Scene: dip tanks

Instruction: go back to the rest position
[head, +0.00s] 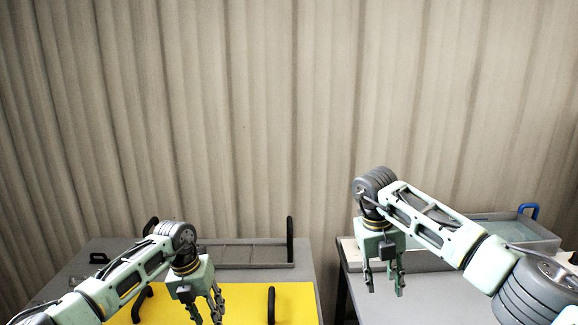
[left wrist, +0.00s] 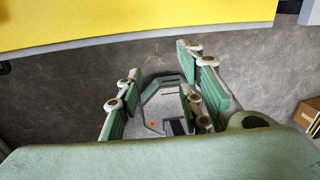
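My left gripper (head: 207,311) hangs fingers down over the yellow surface on the left table in the head view. In the left wrist view its fingers (left wrist: 157,72) stand apart with nothing between them, and part of my own base shows on the floor below. My right gripper (head: 384,284) hangs fingers down above the near left part of the right table. Its fingers are apart and no object shows between them.
The left table (head: 306,262) bears a yellow panel (head: 245,302) with black handles and a grey frame (head: 240,265) behind. A gap separates the tables. A brown box (left wrist: 307,117) stands on the floor.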

